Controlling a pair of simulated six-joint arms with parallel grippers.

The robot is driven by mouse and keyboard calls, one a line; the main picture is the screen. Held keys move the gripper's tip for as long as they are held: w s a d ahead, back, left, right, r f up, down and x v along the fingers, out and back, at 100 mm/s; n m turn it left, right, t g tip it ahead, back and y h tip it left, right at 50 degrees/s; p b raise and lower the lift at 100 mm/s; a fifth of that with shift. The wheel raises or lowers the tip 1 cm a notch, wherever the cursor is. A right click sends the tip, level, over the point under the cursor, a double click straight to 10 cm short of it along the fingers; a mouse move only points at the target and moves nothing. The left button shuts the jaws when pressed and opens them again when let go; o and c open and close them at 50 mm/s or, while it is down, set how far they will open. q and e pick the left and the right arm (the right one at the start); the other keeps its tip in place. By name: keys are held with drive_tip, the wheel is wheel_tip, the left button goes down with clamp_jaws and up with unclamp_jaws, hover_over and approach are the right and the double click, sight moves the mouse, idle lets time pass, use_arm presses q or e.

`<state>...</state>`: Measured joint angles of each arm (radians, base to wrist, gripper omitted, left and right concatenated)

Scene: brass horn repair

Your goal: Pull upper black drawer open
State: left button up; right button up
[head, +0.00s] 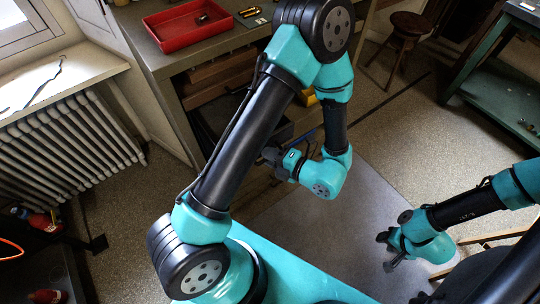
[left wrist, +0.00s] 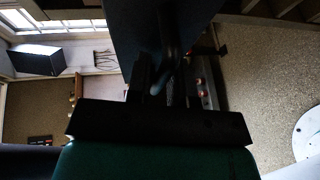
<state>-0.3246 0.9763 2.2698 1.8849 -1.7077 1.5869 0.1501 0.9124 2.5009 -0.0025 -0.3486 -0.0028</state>
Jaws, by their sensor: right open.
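The upper black drawer (head: 281,133) is in the dark lower part of the workbench cabinet in the head view, partly hidden behind my left arm. My left gripper (head: 270,156) is at the drawer's front, low and close to it. In the left wrist view a dark panel (left wrist: 140,28) fills the upper middle, with a dark curved handle (left wrist: 167,72) at my left gripper's fingers. It is too dark to tell whether the fingers are closed on the handle. My right gripper (head: 384,252) is open and empty over the floor at the right, far from the drawer.
Wooden drawers (head: 218,70) sit above the black one. A red tray (head: 190,24) lies on the workbench top. A radiator (head: 70,140) stands at the left, a stool (head: 402,30) at the back. A green bench (head: 495,95) is at the right. Floor between is clear.

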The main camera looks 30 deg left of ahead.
use_arm(q)
clamp_jaws()
idle(0.3)
drive_tip(key=shift+w+a, duration=0.25)
drive_tip(key=shift+a, duration=0.35)
drive_tip(key=shift+w+a, duration=0.25)
drive_tip(key=shift+a, duration=0.3)
unclamp_jaws()
